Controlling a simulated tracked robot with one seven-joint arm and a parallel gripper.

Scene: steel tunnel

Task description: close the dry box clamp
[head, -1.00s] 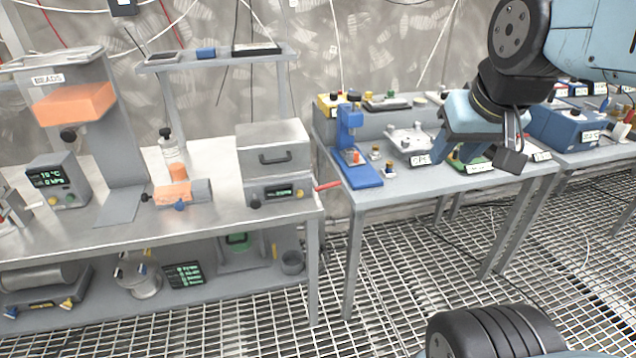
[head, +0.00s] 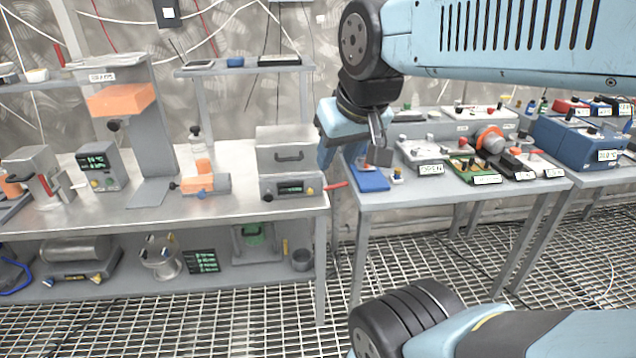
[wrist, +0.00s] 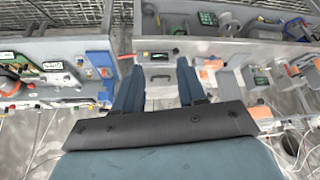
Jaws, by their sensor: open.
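The dry box (head: 285,153) is a grey metal box with a black front handle, on the right end of the left bench. Its lower front has a green-lit display. A red lever (head: 336,186), which looks like its clamp, sticks out past the box's right side, tilted slightly up. In the wrist view the box (wrist: 160,84) lies beyond and between my spread fingers (wrist: 159,66), with the lever (wrist: 125,57) near the left finger.
A blue press stand (head: 372,181) stands on the right bench, partly hidden by my gripper. An orange-and-grey fixture (head: 205,183) and a white bottle are left of the box. A gap separates the two benches. Grating floor is open in front.

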